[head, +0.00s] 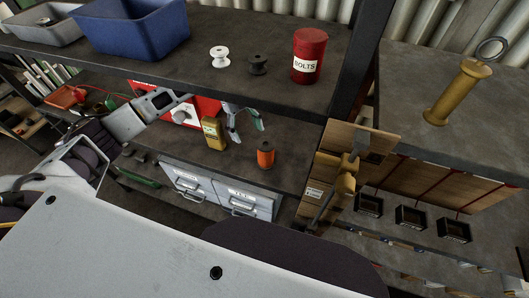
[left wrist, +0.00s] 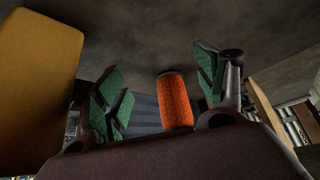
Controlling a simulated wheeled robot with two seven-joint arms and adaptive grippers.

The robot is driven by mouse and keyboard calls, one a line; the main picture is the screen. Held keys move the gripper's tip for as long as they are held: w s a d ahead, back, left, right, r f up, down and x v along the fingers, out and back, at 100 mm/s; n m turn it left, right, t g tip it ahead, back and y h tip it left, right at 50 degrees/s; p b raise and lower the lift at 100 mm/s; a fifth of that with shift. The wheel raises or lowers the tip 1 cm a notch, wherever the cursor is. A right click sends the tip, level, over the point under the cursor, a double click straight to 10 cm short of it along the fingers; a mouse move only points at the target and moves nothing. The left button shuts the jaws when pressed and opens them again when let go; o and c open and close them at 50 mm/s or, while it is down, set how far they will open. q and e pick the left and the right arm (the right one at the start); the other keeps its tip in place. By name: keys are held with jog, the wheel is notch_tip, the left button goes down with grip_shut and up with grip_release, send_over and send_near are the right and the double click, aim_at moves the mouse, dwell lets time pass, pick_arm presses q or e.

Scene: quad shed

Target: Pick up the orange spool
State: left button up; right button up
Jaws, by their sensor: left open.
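The orange spool (head: 265,156) stands upright on the middle shelf, with a dark top in the head view. My left gripper (head: 246,124) is open and empty over that shelf, just to the left of and behind the spool in the picture. In the left wrist view the orange spool (left wrist: 174,102) shows ahead, between the two green-padded fingers of the gripper (left wrist: 161,90) and closer to the right one. It is apart from the pads as far as I can tell. My right gripper is not in view.
A yellow container (head: 213,133) stands close beside my left gripper and fills the left of the wrist view (left wrist: 38,80). A red box (head: 190,113) is behind. The upper shelf (head: 180,65) overhangs, holding white (head: 219,57) and black (head: 258,64) spools and a red can (head: 309,55).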

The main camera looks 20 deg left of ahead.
aim_at(260, 144)
pick_arm(q)
jog(key=shift+d, duration=0.1)
jog(key=shift+s+d, duration=0.3)
jog(key=s+d, duration=0.1)
jog(key=d, duration=0.1)
jog(key=s+d+p, duration=0.1)
jog(key=s+d, duration=0.1)
jog(key=shift+d, duration=0.15)
jog(key=shift+s+d, duration=0.4)
jog(key=shift+d, duration=0.15)
